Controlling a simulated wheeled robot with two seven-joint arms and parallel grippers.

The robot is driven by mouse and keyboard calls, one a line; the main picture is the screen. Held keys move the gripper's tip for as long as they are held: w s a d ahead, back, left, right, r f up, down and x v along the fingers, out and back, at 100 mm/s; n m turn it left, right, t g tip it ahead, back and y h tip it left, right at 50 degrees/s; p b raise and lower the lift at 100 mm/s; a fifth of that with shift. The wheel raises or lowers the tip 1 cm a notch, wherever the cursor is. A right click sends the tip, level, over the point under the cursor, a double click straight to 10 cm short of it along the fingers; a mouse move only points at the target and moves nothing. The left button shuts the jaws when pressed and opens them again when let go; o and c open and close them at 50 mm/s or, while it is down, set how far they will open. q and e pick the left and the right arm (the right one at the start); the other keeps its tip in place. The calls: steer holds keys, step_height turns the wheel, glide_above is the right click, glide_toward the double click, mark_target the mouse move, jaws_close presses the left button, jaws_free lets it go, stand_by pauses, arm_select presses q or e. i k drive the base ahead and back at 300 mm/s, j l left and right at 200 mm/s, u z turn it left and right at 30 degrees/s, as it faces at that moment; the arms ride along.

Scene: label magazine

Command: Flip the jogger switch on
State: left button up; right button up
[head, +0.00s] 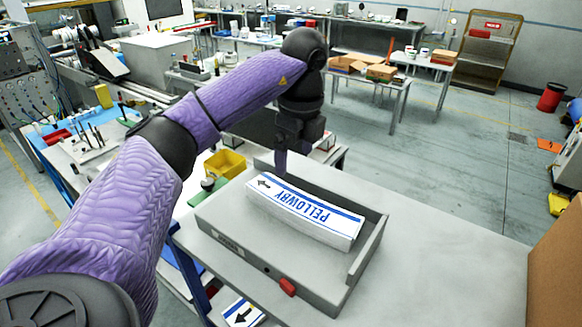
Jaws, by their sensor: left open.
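The jogger (228,247) is a grey open tray on a grey table. A stack of white and blue labels (305,212) marked "PELLOWBY" lies in it. A red switch (287,286) sits low on the jogger's front wall, near its right end. I cannot tell its on or off position. My left gripper (281,166) points down over the far left part of the jogger, behind the label stack and well away from the switch. It is open and I see nothing in it. Its fingers show edge-on. My right gripper is not in view.
The table (440,270) is clear right of the jogger. A cardboard box (556,265) stands at the right edge. A yellow bin (225,164) and a dark round item (208,184) are left of the jogger. Another label bundle (243,313) lies lower, at the front.

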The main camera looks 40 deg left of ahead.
mark_target(284, 285)
steer(key=u, duration=1.35)
